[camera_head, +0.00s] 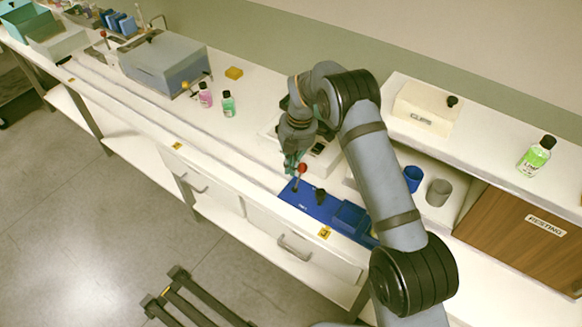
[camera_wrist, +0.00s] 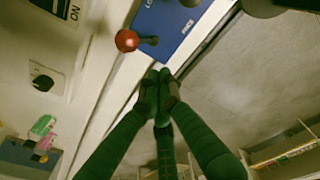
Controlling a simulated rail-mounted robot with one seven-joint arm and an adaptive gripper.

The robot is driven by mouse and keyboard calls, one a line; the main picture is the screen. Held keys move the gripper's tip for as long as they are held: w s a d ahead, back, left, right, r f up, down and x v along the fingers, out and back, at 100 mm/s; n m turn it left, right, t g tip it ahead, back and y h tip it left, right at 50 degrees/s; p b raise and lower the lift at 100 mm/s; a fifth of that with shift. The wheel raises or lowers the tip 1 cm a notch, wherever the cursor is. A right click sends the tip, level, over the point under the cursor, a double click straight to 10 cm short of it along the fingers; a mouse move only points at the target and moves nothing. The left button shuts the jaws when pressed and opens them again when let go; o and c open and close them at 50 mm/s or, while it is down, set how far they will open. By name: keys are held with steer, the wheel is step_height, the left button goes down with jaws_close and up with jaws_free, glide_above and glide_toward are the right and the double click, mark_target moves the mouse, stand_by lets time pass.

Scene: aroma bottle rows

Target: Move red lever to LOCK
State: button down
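The red lever (camera_head: 302,169) stands on a blue panel (camera_head: 299,198) near the front edge of the bench, its red ball on top of a thin stem. In the wrist view the red ball (camera_wrist: 127,40) lies up and left of my fingertips, over the edge of the blue panel (camera_wrist: 170,20). Panel lettering is partly cut off and too small to read surely. My gripper (camera_head: 290,168) is just left of the red ball. In the wrist view my gripper (camera_wrist: 158,78) has its green fingertips together with nothing visible between them, apart from the lever.
A black knob (camera_head: 320,196) stands on the same panel, right of the red lever, with a blue block (camera_head: 350,216) beyond it. A grey box (camera_head: 165,62), a pink bottle (camera_head: 205,96) and a green bottle (camera_head: 229,105) stand further left. Open floor (camera_head: 100,215) lies in front.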

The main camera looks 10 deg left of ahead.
step_height(320, 180, up, 8)
steer(key=r+b, duration=0.1)
glide_above(298, 170)
steer(key=shift+f, duration=0.25)
stand_by(0.4)
stand_by(0.4)
steer(key=s+a+f+p, duration=0.1)
steer(key=s+f, duration=0.3)
steer(key=f, duration=0.4)
steer(key=shift+a+f, duration=0.25)
steer(key=shift+a, duration=0.1)
